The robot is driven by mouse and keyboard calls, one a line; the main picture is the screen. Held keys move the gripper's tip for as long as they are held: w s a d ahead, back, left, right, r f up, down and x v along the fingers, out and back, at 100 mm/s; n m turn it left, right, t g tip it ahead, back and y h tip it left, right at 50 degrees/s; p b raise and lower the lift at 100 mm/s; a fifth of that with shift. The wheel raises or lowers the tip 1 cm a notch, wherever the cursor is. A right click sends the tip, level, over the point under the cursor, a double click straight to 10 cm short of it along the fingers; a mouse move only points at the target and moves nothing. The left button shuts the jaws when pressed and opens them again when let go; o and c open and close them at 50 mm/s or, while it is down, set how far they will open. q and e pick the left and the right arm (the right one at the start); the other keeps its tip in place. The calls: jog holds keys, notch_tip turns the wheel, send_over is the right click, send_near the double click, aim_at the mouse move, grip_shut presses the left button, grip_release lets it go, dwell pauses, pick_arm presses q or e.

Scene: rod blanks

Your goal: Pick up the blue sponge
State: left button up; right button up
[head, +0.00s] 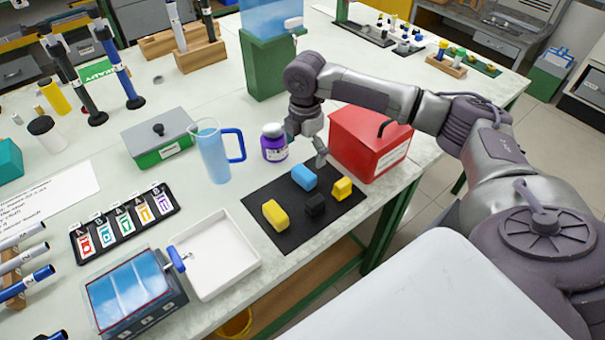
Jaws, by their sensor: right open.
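The blue sponge (304,178) lies on a black mat (275,187) near the table's front edge. A black block (315,206), a small yellow block (342,188) and a larger yellow block (275,214) lie on the same mat. My right gripper (314,160) is open and points down just behind the blue sponge, at the mat's back edge. It looks empty, and I cannot tell whether a fingertip touches the sponge. My left gripper is not in view.
A red box (370,142) stands close to the right of my right gripper. A white tray (222,256) lies left of the mat. A green-based tank (266,66) stands behind.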

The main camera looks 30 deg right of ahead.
aim_at(302, 173)
notch_tip(302, 173, down, 3)
jog(key=shift+r, duration=0.15)
jog(key=shift+w+f, duration=0.1)
jog(key=shift+f, duration=0.2)
jog(key=shift+a+f, duration=0.1)
jog(key=shift+f, duration=0.15)
jog(key=f, duration=0.2)
jog(key=f+p, duration=0.1)
jog(key=shift+a+f, duration=0.25)
jog(key=shift+a, duration=0.05)
jog(key=shift+f, duration=0.6)
jog(key=shift+c, duration=0.8)
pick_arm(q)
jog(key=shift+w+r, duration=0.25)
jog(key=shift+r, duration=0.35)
pick_arm(e)
jog(key=c, duration=0.8)
